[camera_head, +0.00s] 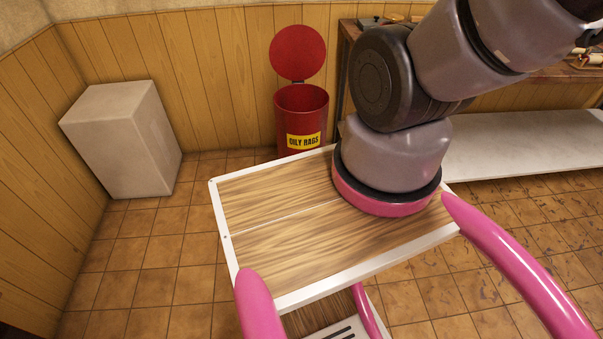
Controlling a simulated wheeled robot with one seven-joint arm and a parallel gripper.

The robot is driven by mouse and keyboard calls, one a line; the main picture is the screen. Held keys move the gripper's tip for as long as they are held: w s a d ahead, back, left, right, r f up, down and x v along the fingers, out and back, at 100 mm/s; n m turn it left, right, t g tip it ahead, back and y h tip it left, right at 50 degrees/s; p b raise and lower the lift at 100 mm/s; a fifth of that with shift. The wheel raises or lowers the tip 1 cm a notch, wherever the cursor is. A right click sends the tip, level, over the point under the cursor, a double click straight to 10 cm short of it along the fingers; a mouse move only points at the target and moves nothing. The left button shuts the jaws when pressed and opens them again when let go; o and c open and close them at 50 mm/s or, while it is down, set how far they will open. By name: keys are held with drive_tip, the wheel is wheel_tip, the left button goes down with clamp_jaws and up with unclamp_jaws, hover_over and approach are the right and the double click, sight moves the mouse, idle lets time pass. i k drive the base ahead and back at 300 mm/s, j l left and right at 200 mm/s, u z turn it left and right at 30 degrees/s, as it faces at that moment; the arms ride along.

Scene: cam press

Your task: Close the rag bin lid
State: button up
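The rag bin (290,108) is a red cylinder with a yellow "OILY RAGS" label, standing on the tiled floor against the wood-panelled wall. Its round red lid (297,52) is open and stands upright above the back rim. The dark inside of the bin shows. The bin's bottom is hidden behind the wooden top of my base. My arm rises at the right of the bin and reaches out of the picture at the upper right. My gripper is not in view.
A pale box-shaped block (122,138) stands in the left corner. A wooden workbench (345,40) with tools is right of the bin, partly behind my arm. A low white slab (530,140) lies at the right. The floor between block and bin is clear.

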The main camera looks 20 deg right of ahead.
sight(296, 52)
drive_tip(key=i+l, duration=0.15)
drive_tip(key=i, duration=0.4)
drive_tip(key=i+l, duration=0.15)
drive_tip(key=i, duration=0.4)
